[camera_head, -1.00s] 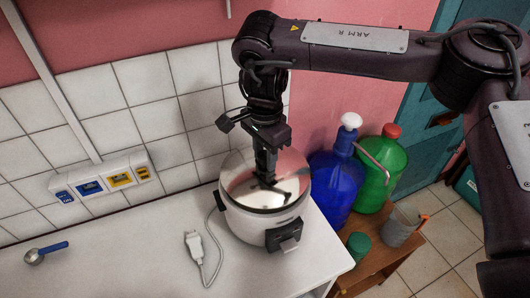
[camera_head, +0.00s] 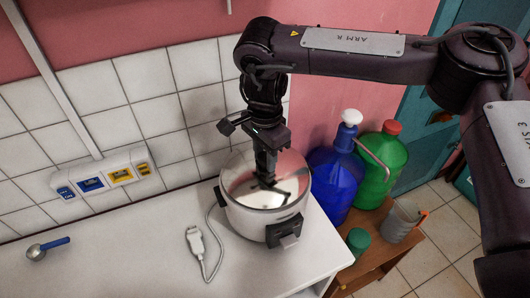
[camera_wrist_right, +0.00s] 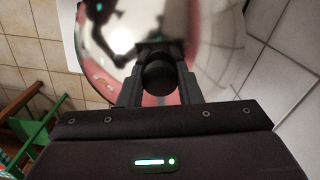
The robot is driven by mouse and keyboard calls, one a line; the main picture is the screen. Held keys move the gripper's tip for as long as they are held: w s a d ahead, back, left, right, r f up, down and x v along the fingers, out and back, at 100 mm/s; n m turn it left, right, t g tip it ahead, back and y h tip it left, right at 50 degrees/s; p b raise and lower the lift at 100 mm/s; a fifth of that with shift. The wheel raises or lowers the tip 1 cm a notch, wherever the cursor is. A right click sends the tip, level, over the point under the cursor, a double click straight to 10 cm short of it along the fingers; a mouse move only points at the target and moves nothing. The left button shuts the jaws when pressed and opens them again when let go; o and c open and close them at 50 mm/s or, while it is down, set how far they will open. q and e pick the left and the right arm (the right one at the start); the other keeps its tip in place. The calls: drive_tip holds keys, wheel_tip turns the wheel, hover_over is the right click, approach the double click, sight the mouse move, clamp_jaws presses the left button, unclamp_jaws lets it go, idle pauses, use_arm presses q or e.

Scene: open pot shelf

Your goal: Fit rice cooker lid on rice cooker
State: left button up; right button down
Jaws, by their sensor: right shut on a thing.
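The white rice cooker (camera_head: 256,222) stands on the counter near its right end, with dark side handles. The shiny rice cooker lid (camera_head: 240,190) lies over the cooker's top and covers its opening. From this view I cannot tell whether its rim is fully seated all round. My right gripper (camera_head: 267,178) points down from above and is shut on the lid's black knob, which shows between the fingers in the right wrist view (camera_wrist_right: 158,74). The lid's mirror-like surface (camera_wrist_right: 110,40) fills much of that view. My left gripper is not in view.
A white cord with a plug (camera_head: 195,240) lies left of the cooker. A blue-handled scoop (camera_head: 48,248) lies far left on the white counter (camera_head: 110,265). Blue (camera_head: 336,180) and green (camera_head: 380,165) jugs stand on a lower wooden stand at right. The tiled wall is behind.

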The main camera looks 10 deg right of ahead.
drive_tip(key=shift+f, duration=0.5)
idle(0.4)
drive_tip(key=c, duration=0.6)
unclamp_jaws()
drive_tip(key=shift+c, duration=0.2)
drive_tip(key=shift+r, duration=0.15)
drive_tip(key=shift+r+p, duration=3.5)
drive_tip(key=shift+r, duration=0.4)
drive_tip(key=shift+s+f, duration=0.1)
